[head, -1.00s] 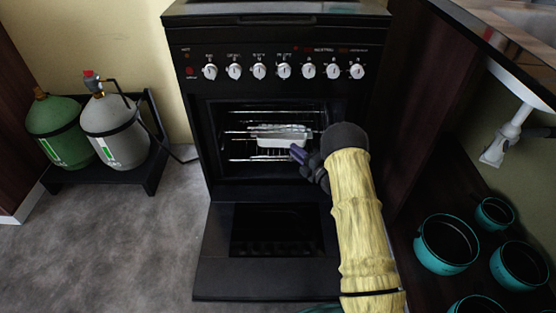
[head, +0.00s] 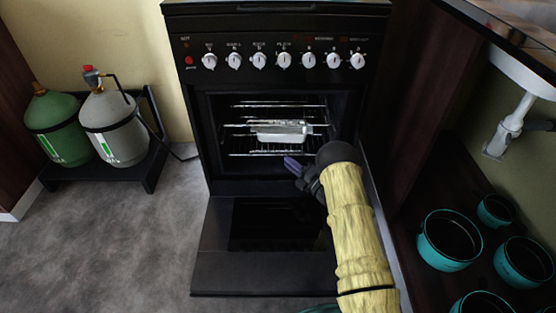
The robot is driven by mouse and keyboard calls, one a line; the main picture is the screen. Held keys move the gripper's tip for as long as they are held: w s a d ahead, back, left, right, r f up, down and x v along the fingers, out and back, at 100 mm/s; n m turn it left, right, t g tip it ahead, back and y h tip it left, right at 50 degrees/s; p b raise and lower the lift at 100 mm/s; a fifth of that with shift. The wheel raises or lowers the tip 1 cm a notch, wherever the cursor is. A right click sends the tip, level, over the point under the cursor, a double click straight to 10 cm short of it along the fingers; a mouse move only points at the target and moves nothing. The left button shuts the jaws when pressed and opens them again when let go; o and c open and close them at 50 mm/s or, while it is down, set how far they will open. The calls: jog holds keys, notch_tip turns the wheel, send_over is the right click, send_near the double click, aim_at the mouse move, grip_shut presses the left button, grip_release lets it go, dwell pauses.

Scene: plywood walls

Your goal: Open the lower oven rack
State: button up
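The black oven (head: 205,140) stands open, its door (head: 215,273) folded down flat in front. Inside, wire racks show at several heights. The lower rack (head: 250,154) lies inside the cavity. A foil tray (head: 280,131) sits in the cavity above it, around the middle rack (head: 238,125). My gripper (head: 291,163), with purple fingertips, is at the cavity's opening, by the right part of the lower rack and a little below it. My dark wrist hides the rack's right end. I cannot tell whether the fingers touch the rack or how far apart they are.
Green (head: 55,125) and grey (head: 113,125) gas cylinders stand on a low black stand at the left. Teal pots (head: 448,240) sit on a dark shelf at the right. A dark cabinet side is close to my arm. Grey floor is clear at the left front.

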aim_at(276, 152)
jog(key=shift+d+f+b, duration=0.25)
jog(key=shift+f+b, duration=0.1)
jog(key=shift+f, duration=0.8)
jog(key=b+x, duration=0.1)
jog(key=x, duration=0.1)
jog(key=b+x, duration=0.1)
jog(key=x, duration=0.1)
jog(key=b+x, duration=0.1)
jog(key=x, duration=0.2)
jog(key=shift+w+d+r, duration=0.2)
jog(key=shift+w+d, duration=0.15)
jog(key=shift+w+a+r, duration=0.1)
jog(key=shift+w+a, duration=0.05)
jog(key=shift+w, duration=0.1)
jog(key=shift+w+a+r, duration=0.1)
jog(key=shift+a+r, duration=0.15)
jog(key=shift+a, duration=0.05)
grip_shut()
